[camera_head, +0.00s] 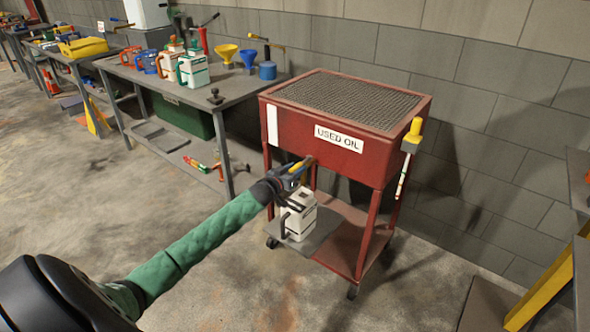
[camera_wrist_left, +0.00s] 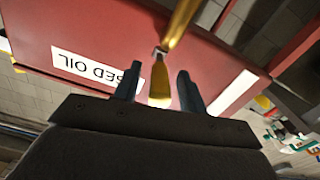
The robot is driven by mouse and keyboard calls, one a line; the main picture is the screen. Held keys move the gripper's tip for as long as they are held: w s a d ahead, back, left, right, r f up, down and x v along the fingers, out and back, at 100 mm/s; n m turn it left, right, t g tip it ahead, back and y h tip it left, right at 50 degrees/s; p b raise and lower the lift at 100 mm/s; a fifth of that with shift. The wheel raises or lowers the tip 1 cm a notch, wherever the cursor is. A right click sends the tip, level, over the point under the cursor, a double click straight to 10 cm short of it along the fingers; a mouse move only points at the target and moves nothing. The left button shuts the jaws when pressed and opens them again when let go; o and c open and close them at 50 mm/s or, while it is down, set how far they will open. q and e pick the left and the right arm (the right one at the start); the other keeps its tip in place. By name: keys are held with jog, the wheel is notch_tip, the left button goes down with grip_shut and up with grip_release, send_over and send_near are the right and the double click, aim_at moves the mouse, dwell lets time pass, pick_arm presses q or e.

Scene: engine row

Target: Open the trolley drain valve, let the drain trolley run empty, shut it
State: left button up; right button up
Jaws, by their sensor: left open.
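The red drain trolley (camera_head: 350,159), labelled "USED OIL", stands against the block wall. In the left wrist view its red side (camera_wrist_left: 75,35) appears upside down. The brass and yellow drain valve (camera_wrist_left: 160,80) shows there, its yellow handle between my open fingers. My left gripper (camera_head: 301,165) is at the valve by the trolley's lower front edge; it also shows in the left wrist view (camera_wrist_left: 158,88). I cannot tell whether the fingers touch the handle. A white jug (camera_head: 298,215) stands on the trolley's lower shelf below the valve. My right gripper is out of view.
A workbench (camera_head: 228,93) at the left holds several jugs, yellow and blue funnels and a vise-like tool. A yellow-topped gauge (camera_head: 411,140) is on the trolley's right side. A yellow-legged bench (camera_head: 548,285) stands at right. The floor in front is clear.

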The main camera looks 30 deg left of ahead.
pick_arm(q)
grip_shut()
